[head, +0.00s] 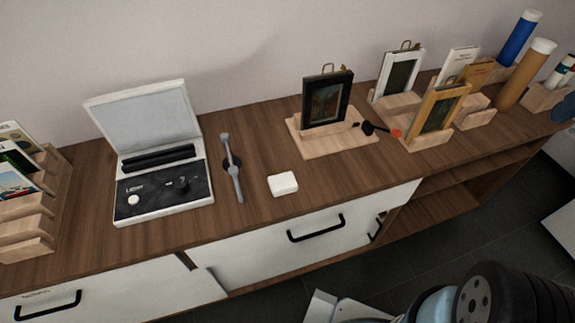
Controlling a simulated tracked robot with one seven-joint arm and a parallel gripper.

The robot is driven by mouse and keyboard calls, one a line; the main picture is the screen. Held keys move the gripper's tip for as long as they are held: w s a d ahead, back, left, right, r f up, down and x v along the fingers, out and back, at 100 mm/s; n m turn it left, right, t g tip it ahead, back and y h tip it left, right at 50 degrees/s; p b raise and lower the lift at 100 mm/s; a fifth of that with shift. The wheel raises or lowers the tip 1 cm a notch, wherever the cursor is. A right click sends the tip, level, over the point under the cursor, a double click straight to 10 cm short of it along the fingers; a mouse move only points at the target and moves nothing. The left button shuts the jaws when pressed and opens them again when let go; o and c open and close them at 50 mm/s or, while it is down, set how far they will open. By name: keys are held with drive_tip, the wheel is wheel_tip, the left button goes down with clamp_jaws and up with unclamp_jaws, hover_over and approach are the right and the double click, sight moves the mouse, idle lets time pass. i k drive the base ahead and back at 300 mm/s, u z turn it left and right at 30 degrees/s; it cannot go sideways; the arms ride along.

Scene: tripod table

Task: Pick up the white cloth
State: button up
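The white cloth (283,184) looks like a small, folded, rounded block. It lies flat on the brown wooden cabinet top (255,215), near the front edge and left of the picture's middle. Nothing covers it or touches it from above. Part of my arm shows at the bottom right, in front of the cabinet and well apart from the cloth. The fingers of my gripper are not in view.
More frames (437,110) and tubes (522,75) stand right. Black drawer handles (316,228) project below.

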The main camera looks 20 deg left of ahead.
sight(282, 184)
drive_tip(key=u, duration=0.1)
drive_tip(key=k, duration=1.2)
drive_tip(key=u, duration=0.35)
drive_tip(key=i, duration=1)
drive_tip(key=z, duration=0.1)
